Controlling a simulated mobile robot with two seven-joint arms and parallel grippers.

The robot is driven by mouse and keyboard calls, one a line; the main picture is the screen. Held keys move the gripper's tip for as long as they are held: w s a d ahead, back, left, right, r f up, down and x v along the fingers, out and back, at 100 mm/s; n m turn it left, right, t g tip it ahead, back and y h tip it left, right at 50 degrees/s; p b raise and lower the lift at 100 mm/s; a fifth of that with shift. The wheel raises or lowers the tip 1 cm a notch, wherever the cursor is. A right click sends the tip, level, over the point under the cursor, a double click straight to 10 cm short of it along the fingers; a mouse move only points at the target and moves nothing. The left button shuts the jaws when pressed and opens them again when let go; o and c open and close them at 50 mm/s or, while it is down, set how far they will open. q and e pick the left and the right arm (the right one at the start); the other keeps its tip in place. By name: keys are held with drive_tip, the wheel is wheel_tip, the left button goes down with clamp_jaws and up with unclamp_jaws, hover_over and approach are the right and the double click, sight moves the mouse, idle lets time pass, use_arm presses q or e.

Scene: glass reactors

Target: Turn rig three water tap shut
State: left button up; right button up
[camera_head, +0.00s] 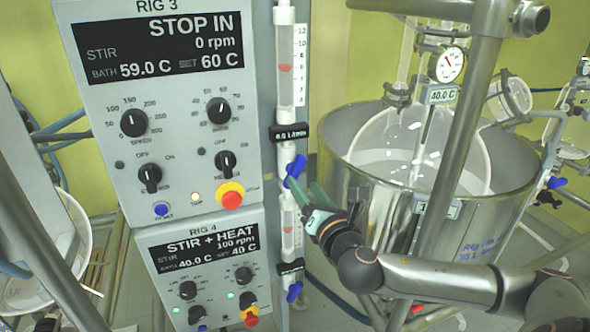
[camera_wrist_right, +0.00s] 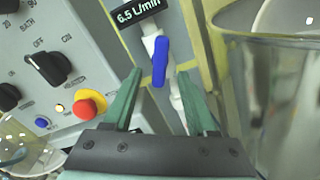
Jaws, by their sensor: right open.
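The rig three water tap is a blue lever (camera_head: 295,168) on the white pipe below the upper flow tube, beside the RIG 3 panel (camera_head: 160,110). The lever is tilted in the head view. In the right wrist view the blue lever (camera_wrist_right: 160,62) is near upright, below a black label reading 6.5 L/min. My right gripper (camera_head: 308,188) is open with green fingers, close to the tap. In the wrist view the right gripper (camera_wrist_right: 160,76) has a fingertip on either side of the lever's lower end, with visible gaps. My left gripper is not in view.
Below is the RIG 4 panel (camera_head: 205,265) with its own blue tap (camera_head: 294,292). A large steel bath (camera_head: 350,140) with a glass vessel stands right of my right gripper. A metal post (camera_head: 455,130) crosses in front of the bath. A red-capped button (camera_head: 230,196) sits left of the tap.

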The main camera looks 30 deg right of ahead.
sight(297, 175)
drive_tip(key=x, duration=0.6)
drive_tip(key=shift+w+p, duration=0.3)
drive_tip(key=shift+p, duration=0.1)
clamp_jaws()
